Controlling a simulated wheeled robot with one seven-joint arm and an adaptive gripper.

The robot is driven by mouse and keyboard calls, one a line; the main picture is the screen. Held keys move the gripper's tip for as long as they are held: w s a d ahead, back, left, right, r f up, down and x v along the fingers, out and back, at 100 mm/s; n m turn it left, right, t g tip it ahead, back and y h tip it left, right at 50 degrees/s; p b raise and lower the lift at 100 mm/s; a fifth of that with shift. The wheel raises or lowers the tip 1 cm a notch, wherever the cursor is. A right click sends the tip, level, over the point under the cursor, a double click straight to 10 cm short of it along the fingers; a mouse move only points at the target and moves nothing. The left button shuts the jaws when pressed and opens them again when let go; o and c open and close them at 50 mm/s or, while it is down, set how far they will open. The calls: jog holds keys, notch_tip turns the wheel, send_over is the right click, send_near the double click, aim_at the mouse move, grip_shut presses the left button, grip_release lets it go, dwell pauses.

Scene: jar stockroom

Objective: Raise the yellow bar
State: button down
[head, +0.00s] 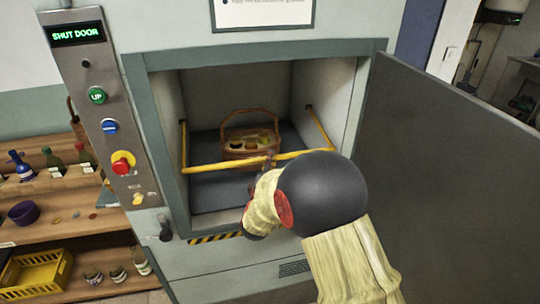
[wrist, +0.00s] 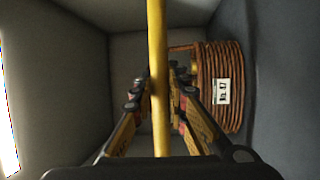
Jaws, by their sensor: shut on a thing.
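The yellow bar (head: 220,166) is a U-shaped rail across the open front of a lift compartment. Its side arms run back to pivots on the left and right inner walls, and its front rail hangs low, below those pivots. My gripper (head: 268,166) is shut on the front rail, near its middle. In the wrist view the bar (wrist: 157,45) passes between the two fingers (wrist: 156,98). My arm hides part of the rail and the compartment's lower right.
A wicker basket (head: 240,154) with jars stands inside, behind the bar; a label shows on it in the wrist view. The door (head: 450,180) stands open at right. The control panel (head: 105,120) reads "SHUT DOOR". Shelves (head: 60,228) with bottles are at left.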

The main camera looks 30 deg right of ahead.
jog(key=shift+n+g+y, duration=0.3)
jog(key=shift+g+y, duration=0.2)
jog(key=shift+y, duration=0.1)
notch_tip(320, 180, up, 5)
jog(key=p, duration=0.6)
jog(key=shift+s+f, duration=0.15)
jog(key=shift+f, duration=0.05)
jog(key=shift+n+g+y, duration=0.3)
jog(key=shift+g+y, duration=0.1)
jog(key=shift+g, duration=0.3)
notch_tip(320, 180, up, 4)
jog(key=p, duration=0.8)
jog(key=shift+r+p, duration=0.1)
jog(key=shift+p, duration=0.3)
jog(key=w+d+r+g+p, duration=0.1)
jog(key=w+r+p, duration=0.2)
jog(key=r+p, duration=0.4)
jog(key=w+d+r+g+y+p, duration=0.1)
jog(key=w+r+p, duration=0.3)
jog(key=p, duration=1.2)
jog(key=shift+w+r+n, duration=0.15)
jog(key=shift+r+n, duration=0.25)
jog(key=shift+r, duration=1.15)
jog(key=c, duration=1.7)
grip_release()
jog(key=shift+f, duration=0.1)
jog(key=shift+c, duration=0.2)
